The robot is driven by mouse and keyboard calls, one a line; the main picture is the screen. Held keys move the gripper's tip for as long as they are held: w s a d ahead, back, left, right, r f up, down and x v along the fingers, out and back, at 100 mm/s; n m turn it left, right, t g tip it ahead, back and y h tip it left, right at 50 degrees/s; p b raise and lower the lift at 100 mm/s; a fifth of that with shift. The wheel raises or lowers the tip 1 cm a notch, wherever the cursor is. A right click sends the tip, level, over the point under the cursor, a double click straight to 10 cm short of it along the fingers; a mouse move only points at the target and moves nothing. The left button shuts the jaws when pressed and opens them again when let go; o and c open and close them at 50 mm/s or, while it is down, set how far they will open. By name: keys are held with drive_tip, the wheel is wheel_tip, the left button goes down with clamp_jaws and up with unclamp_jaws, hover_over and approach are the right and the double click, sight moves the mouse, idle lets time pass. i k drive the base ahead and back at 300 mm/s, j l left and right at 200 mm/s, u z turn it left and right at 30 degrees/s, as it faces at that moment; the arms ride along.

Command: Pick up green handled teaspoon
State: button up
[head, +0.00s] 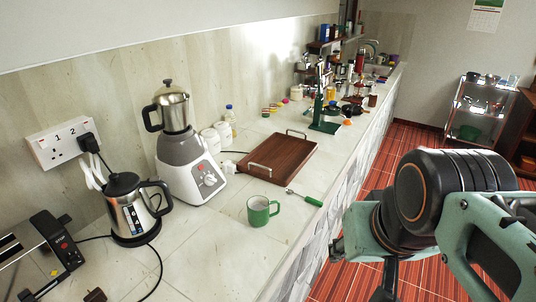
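The green handled teaspoon (313,201) lies on the stone counter near its front edge. Its handle points right toward the edge, and its metal end points up and left toward the wooden tray. My arm comes in from the right, over the floor in front of the counter. Dark parts of my gripper (387,282) show at the bottom of the view, apart from the teaspoon and to its lower right. The fingertips are not clearly visible, so I cannot tell whether it is open or shut. I see nothing held.
A green mug (258,212) stands left of the teaspoon. A brown wooden tray (281,157) with metal handles lies behind it. A mixer grinder (190,165), a kettle (130,210) and a toaster (40,250) stand left. A green stand (325,110) is farther back. Counter around the spoon is clear.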

sight(317, 203)
drive_tip(key=i+l+u, duration=0.2)
drive_tip(key=i+l, duration=0.2)
drive_tip(key=i+l+u, duration=0.25)
drive_tip(key=l, duration=0.25)
drive_tip(key=i, duration=0.1)
